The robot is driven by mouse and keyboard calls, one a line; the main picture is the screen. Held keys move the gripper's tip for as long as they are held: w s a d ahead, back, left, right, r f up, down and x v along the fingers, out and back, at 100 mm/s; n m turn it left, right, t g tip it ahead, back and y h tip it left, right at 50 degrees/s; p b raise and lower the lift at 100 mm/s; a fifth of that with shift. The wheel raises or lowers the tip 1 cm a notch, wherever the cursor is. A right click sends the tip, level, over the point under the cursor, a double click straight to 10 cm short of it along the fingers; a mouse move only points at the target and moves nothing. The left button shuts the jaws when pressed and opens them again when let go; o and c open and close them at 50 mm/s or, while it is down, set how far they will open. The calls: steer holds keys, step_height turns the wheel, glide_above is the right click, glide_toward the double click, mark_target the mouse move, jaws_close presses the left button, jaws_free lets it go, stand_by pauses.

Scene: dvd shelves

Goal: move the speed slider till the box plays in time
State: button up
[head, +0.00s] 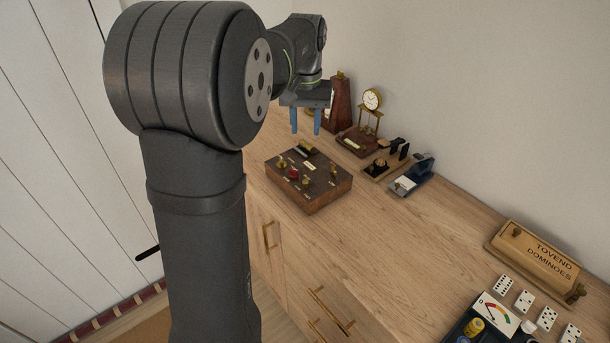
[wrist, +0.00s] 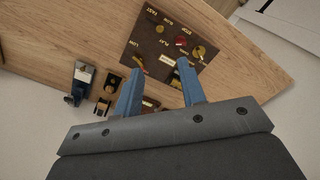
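A brown box (head: 325,190) with brass fittings and a red knob (head: 294,172) stands on the wooden counter. In the wrist view its top panel (wrist: 147,42) carries the words FAST, SLOW, STOP and PLAY, partly upside down. A small brass piece (wrist: 159,28) sits near FAST and SLOW; I cannot tell for sure that it is the speed slider. The red knob (wrist: 181,42) is near STOP and PLAY. My gripper (head: 306,128) is above the counter, just beyond the box. Its blue fingers (wrist: 160,72) are apart and empty, hiding part of the panel's near side.
A dark wooden metronome-like case (head: 341,102), a small brass clock (head: 372,98) and small devices, one blue (head: 411,176), stand along the wall. A domino box (head: 530,257), loose dominoes and a gauge card (head: 493,313) lie at the right. The counter between is clear.

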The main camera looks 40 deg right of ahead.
mark_target(306, 181)
step_height(306, 181, down, 17)
steer(key=shift+r, duration=0.1)
stand_by(0.3)
jaws_close()
